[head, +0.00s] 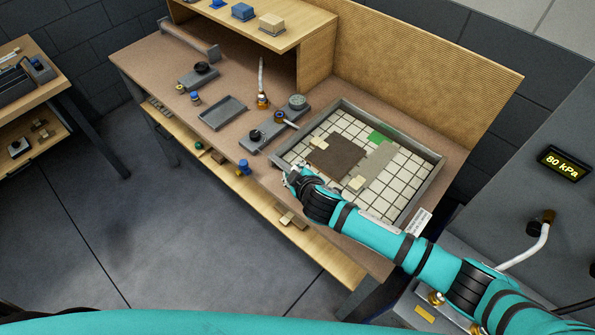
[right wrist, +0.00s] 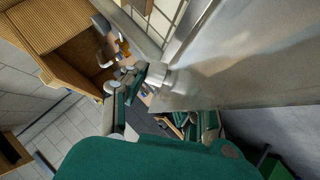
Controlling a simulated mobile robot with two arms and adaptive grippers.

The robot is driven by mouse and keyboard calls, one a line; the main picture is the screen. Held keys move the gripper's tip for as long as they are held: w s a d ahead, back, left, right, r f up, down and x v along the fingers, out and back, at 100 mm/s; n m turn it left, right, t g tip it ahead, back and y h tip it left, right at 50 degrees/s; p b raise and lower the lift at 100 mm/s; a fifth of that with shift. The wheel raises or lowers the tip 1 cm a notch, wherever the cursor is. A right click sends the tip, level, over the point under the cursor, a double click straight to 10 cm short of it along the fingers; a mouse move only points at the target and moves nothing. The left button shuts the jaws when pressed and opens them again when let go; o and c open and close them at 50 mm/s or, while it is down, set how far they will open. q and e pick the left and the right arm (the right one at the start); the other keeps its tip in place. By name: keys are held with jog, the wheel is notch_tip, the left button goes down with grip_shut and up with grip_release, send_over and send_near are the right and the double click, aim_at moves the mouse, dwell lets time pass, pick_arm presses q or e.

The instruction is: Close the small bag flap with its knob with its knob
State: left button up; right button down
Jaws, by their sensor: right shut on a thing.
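The shallow grey-framed tray (head: 436,165) on the workbench holds pale square tiles, a brown sheet and a green piece. A clear, glossy sheet, seemingly the small bag's flap (right wrist: 225,65), fills much of the right wrist view. My right gripper (head: 294,176) is at the tray's near left corner. In the right wrist view it is shut on a pale knob (right wrist: 156,75) at the sheet's edge. The flap is hard to make out in the head view, and I cannot tell how far it is folded. My left gripper is not in view.
A grey block with black and grey knobs (head: 256,143) stands left of the tray. A gauge (head: 564,165) reads 80 kPa at right. A shelf (head: 240,25) stands behind.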

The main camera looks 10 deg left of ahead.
jog(key=shift+s+a+n+t+h+b, duration=0.15)
jog(key=shift+n+t+h+b, duration=0.3)
jog(key=shift+t+b, duration=0.6)
jog(key=shift+a+r+n+t+b, duration=0.15)
jog(key=shift+n+t+b, duration=0.1)
jog(key=shift+b, duration=0.2)
jog(key=shift+r, duration=0.1)
jog(key=c, duration=1.2)
grip_release()
jog(key=shift+s, duration=0.1)
jog(key=shift+s+f, duration=0.1)
jog(key=shift+f, duration=0.1)
jog(key=shift+s+r, duration=0.1)
jog(key=shift+s, duration=0.2)
jog(key=v, duration=1.1)
jog(key=shift+d+r, duration=0.25)
jog(key=shift+d, duration=0.05)
